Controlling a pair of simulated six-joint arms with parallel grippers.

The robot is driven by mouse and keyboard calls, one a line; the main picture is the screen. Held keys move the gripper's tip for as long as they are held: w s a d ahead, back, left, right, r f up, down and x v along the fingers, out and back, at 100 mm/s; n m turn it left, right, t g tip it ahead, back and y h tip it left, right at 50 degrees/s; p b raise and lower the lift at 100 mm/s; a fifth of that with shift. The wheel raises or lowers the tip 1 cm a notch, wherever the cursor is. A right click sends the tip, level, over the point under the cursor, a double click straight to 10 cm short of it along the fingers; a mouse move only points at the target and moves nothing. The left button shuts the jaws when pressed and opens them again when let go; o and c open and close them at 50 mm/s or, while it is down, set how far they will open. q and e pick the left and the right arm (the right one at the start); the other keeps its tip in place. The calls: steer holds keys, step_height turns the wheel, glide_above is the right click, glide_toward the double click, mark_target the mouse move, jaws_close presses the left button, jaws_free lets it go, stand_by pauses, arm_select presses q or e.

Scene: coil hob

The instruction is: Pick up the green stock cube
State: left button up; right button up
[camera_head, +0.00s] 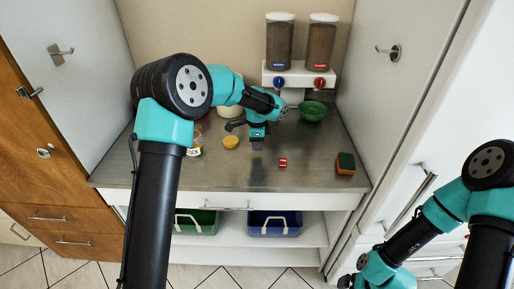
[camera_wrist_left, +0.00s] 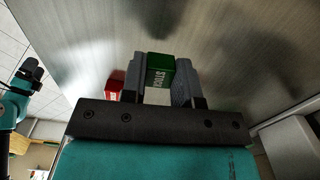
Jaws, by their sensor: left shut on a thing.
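The green stock cube (camera_wrist_left: 160,68) sits between the two fingers of my left gripper (camera_wrist_left: 161,80) in the left wrist view, with white lettering on its side. The fingers are shut on it. In the head view my left gripper (camera_head: 257,145) points down over the middle of the metal counter; I cannot make out the green cube there. I cannot tell whether the cube touches the counter. My right gripper (camera_head: 346,281) is low at the right, away from the counter, and its fingers are too small to read.
A red cube (camera_head: 283,162) lies on the counter right of my left gripper. A green bowl (camera_head: 312,111), a yellow round thing (camera_head: 231,142), a jar (camera_head: 195,150) and a sponge (camera_head: 345,163) stand around. Two dispensers (camera_head: 279,45) hang behind. Green (camera_head: 196,227) and blue (camera_head: 274,230) bins sit below.

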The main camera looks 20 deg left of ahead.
arm_select(q)
steer(key=s+d, duration=0.1)
steer(key=s, duration=0.4)
steer(key=s+d+r, duration=0.1)
steer(key=s+d, duration=0.1)
steer(key=s, duration=0.3)
steer(key=s+d+r, duration=0.1)
steer(key=s, duration=0.4)
steer(key=shift+s+d, duration=0.2)
steer(key=shift+d, duration=0.1)
